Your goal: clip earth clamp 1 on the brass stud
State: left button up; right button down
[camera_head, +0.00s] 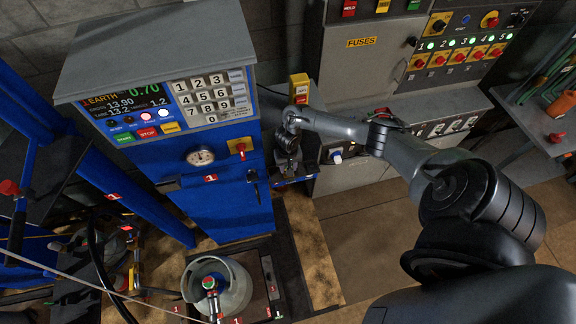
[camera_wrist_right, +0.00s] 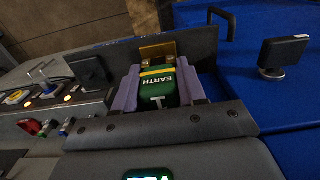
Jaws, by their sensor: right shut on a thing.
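In the right wrist view, a green clamp (camera_wrist_right: 157,88) with a yellow band and the word EARTH sits between the two grey-purple fingers of my right gripper (camera_wrist_right: 158,92). The gripper is shut on it. A brass-coloured piece (camera_wrist_right: 157,49) stands just beyond the clamp's front end, against a dark upright plate. I cannot tell whether the clamp touches it or whether a stud is behind it. In the head view my right gripper (camera_head: 287,160) is beside the blue scales cabinet's right side, and the clamp is too small to make out there. My left gripper is not in view.
The blue scales cabinet (camera_head: 222,205) has a lit display and keypad. A grey fuse panel (camera_head: 345,75) with switches stands at the right. A gas cylinder (camera_head: 235,288) stands on the floor platform. In the wrist view, a black knob (camera_wrist_right: 284,52) is at the right.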

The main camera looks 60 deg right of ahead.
jog(key=shift+f, duration=0.2)
dwell(0.3)
jog(key=shift+f+b, duration=0.3)
jog(key=shift+f, duration=0.1)
jog(key=c, duration=0.6)
grip_release()
jog(key=shift+o, duration=0.2)
notch_tip(320, 180, up, 10)
jog(key=shift+f+p, duration=0.1)
jog(key=shift+p, duration=0.55)
jog(key=shift+r, duration=0.5)
